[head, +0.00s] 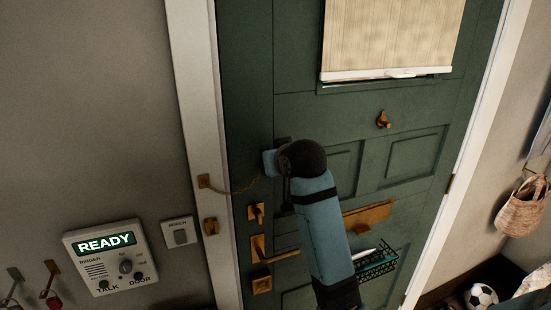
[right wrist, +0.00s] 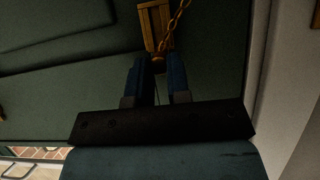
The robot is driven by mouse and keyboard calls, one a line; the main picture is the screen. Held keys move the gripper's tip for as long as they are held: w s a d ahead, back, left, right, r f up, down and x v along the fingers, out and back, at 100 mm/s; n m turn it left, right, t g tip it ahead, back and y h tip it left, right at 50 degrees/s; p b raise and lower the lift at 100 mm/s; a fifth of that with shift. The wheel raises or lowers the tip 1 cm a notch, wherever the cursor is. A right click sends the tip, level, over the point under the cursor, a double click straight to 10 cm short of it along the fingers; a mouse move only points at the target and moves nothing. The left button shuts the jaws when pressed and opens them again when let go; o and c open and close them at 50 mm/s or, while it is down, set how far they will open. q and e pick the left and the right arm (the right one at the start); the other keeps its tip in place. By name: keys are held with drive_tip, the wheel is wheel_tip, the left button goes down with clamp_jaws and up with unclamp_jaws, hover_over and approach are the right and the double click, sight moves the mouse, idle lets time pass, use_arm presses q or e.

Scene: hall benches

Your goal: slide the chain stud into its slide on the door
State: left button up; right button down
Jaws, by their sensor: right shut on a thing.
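My right gripper (head: 270,162) is at the green door (head: 300,115), near its left edge. In the right wrist view its two blue fingers (right wrist: 158,70) are shut on the small brass chain stud (right wrist: 158,59). The brass chain (head: 240,190) sags from its anchor (head: 204,181) on the white frame to the gripper; it also shows in the right wrist view (right wrist: 178,20). The brass slide (right wrist: 150,22) is just beyond the fingertips in that view. I cannot tell whether the stud touches it or is in its slot. My arm hides the slide in the head view.
Below the gripper are a brass latch (head: 256,213), a lever handle (head: 275,256) and a letter plate (head: 368,216). A wire basket (head: 376,264) hangs on the door. A READY intercom panel (head: 110,257) is on the left wall. The wall above it is clear.

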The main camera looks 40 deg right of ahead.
use_arm(q)
drive_tip(key=shift+s+f, duration=0.2)
drive_tip(key=shift+f, duration=0.15)
use_arm(e)
drive_tip(key=shift+f, duration=0.65)
use_arm(q)
drive_tip(key=shift+w+f+b, duration=0.1)
drive_tip(key=shift+w+b, duration=0.25)
drive_tip(key=shift+b, duration=0.15)
use_arm(e)
drive_tip(key=shift+f, duration=0.65)
use_arm(q)
drive_tip(key=shift+s+f, duration=0.25)
drive_tip(key=shift+f, duration=0.1)
use_arm(e)
drive_tip(key=shift+f, duration=0.6)
drive_tip(key=c, duration=1)
unclamp_jaws()
use_arm(q)
drive_tip(key=shift+s, duration=0.1)
drive_tip(key=shift+r, duration=0.1)
use_arm(e)
drive_tip(key=shift+r, duration=0.1)
